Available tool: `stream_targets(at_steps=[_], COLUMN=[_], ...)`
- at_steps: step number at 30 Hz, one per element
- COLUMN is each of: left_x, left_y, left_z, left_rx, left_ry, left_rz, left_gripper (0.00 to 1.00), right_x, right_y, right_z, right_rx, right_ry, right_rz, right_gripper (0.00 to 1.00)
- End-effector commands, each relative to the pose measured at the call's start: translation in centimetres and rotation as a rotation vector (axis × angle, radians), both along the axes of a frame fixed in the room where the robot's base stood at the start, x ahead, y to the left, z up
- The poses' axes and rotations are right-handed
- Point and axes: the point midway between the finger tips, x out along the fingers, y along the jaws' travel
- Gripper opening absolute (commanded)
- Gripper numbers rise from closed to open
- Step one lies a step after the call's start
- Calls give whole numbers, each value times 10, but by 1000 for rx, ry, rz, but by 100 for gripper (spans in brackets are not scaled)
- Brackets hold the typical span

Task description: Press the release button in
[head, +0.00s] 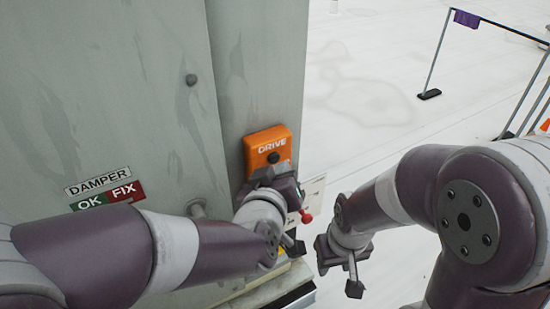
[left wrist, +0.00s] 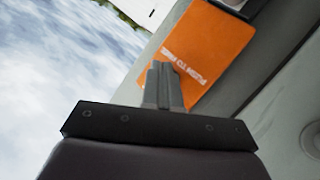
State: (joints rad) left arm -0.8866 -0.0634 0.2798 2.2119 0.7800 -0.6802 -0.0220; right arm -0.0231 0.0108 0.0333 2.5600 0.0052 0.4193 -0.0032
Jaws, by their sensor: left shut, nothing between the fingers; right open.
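An orange box (head: 262,138) marked DRIVE is fixed to the grey cabinet's narrow face. In the left wrist view its orange face (left wrist: 207,45) carries white lettering that seems to begin "PUSH TO". A dark round spot (head: 273,157) shows low on the box in the head view; I cannot tell whether it is the release button or a fingertip. My left gripper (head: 274,172) is in front of the box's lower part, and its shut fingers (left wrist: 163,86) overlap the orange face. Contact cannot be made out. My right gripper (head: 338,272) is open and empty, low and to the right.
The grey cabinet (head: 150,70) fills the left, with a DAMPER OK/FIX label (head: 104,190). A red knob (head: 306,217) sticks out just right of my left gripper. White roof floor (head: 370,100) is open at right, with a barrier rail (head: 438,50) further back.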

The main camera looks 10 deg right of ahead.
Motion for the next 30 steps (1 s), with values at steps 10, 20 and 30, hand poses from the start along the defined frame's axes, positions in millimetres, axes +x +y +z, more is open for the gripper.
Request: stream_targets(at_steps=[10,20,30], left_x=[0,4,8], left_y=[0,2,3], left_z=[0,-1,0], left_rx=[0,-1,0], left_ry=[0,0,0], left_rz=[0,2,0], left_gripper=[0,0,0], right_x=[0,0,0], right_y=[0,0,0], right_z=[0,-2,-4], right_rx=[0,0,0], right_ry=[0,0,0], right_rz=[0,0,0], right_gripper=[43,43,43])
